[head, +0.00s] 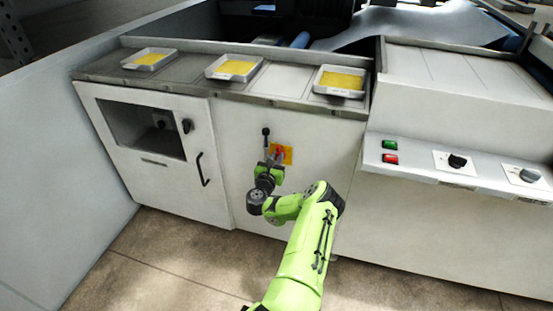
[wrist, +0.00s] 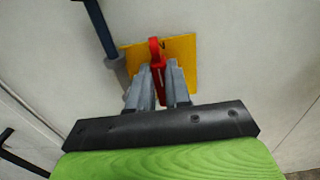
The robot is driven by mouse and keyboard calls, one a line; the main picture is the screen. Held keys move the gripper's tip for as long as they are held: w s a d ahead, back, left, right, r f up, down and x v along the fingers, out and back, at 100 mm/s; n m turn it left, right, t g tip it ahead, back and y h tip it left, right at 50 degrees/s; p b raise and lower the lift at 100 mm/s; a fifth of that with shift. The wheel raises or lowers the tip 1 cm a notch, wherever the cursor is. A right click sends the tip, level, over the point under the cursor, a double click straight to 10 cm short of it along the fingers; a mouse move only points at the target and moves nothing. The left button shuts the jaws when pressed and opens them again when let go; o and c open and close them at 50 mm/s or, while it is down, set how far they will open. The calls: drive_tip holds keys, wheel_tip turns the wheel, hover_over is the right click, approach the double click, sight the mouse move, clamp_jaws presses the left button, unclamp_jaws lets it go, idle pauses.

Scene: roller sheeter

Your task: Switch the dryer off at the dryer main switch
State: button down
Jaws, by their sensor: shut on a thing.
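The dryer main switch is a red handle on a yellow square plate (head: 287,153) on the white front panel. In the wrist view the red handle (wrist: 155,50) stands upright against the yellow plate (wrist: 183,50). My gripper (wrist: 162,85) has its two grey fingers on either side of the red handle and is shut on it. In the head view my gripper (head: 272,165) covers part of the plate, and a little red (head: 281,151) shows.
A dark lever (head: 266,135) stands just left of the plate; it is also close in the wrist view (wrist: 100,28). A cabinet door with a black handle (head: 203,169) is further left. Green (head: 390,145) and red (head: 391,159) buttons are to the right. Trays (head: 340,82) stand on top.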

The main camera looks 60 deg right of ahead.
drive_tip(key=shift+n, duration=0.3)
drive_tip(key=shift+w+a+f+n+p, duration=0.1)
drive_tip(key=shift+w+f+n+p, duration=0.25)
drive_tip(key=shift+n+p, duration=1.75)
drive_tip(key=shift+w+a+f+n+p, duration=0.1)
drive_tip(key=shift+w+f+n+p, duration=0.3)
drive_tip(key=shift+n, duration=3.25)
drive_tip(key=shift+w+a+f+n+p, duration=0.1)
drive_tip(key=shift+w+f+n+p, duration=0.15)
drive_tip(key=shift+n+p, duration=1.85)
drive_tip(key=shift+f+n+b, duration=0.1)
drive_tip(key=shift+n+b, duration=0.65)
drive_tip(key=shift+n, duration=0.2)
drive_tip(key=c, duration=1.1)
unclamp_jaws()
drive_tip(key=shift+o, duration=0.2)
drive_tip(key=s+a+p, duration=0.2)
drive_tip(key=a+p, duration=0.4)
drive_tip(key=a, duration=0.9)
drive_tip(key=shift+s+a, duration=0.2)
drive_tip(key=shift+s, duration=0.1)
